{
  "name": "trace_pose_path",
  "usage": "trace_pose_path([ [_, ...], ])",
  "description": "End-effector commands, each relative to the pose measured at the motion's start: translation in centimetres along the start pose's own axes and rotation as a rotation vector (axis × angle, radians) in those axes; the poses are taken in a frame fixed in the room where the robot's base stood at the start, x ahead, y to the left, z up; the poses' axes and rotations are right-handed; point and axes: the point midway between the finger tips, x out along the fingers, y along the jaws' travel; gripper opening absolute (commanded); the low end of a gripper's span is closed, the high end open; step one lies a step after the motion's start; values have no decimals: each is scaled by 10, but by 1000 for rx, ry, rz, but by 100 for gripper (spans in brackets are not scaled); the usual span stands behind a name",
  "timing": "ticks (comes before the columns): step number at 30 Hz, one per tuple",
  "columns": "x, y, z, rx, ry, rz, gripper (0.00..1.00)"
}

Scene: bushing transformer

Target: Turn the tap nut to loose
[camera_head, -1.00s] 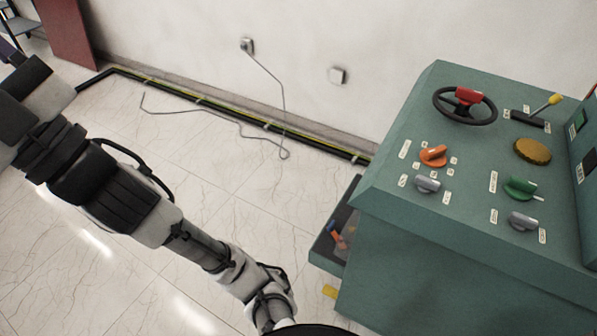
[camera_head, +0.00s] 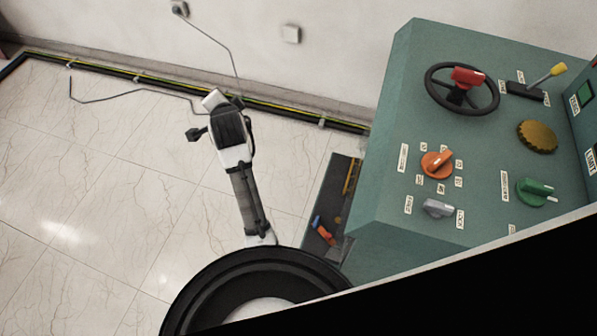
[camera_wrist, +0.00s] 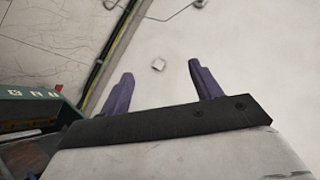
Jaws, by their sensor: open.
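A green cabinet (camera_head: 375,195) stands at the right in the head view, with a sloping control panel. On the panel is a round, ridged gold-brown knob (camera_head: 537,136); I cannot tell whether it is the tap nut. My gripper (camera_wrist: 161,69) shows in the wrist view with two purple fingers spread apart, open and empty, pointing toward the white wall. The gripper touches nothing visible. In the head view my arm is left of the cabinet, and the jaws cannot be made out there.
An open drawer (camera_head: 345,200) juts out left of the cabinet. Floor (camera_head: 110,210) at left is clear.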

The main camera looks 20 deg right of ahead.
Motion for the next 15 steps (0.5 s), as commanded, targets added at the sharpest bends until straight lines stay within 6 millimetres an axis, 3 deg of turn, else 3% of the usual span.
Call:
trace_pose_path([
  [1, 7, 58, -19, 124, -2, 161, 64],
  [3, 4, 136, -34, 313, -3, 377, 64],
  [6, -17, 232, -42, 574, 15, 655, 64],
  [7, -26, 255, -42, 644, 23, 729, 64],
  [10, -55, 314, -37, 841, 50, 927, 64],
  [12, -71, 338, -32, 932, 64, 1019, 64],
  [15, -82, 355, -28, 998, 76, 1087, 64],
])
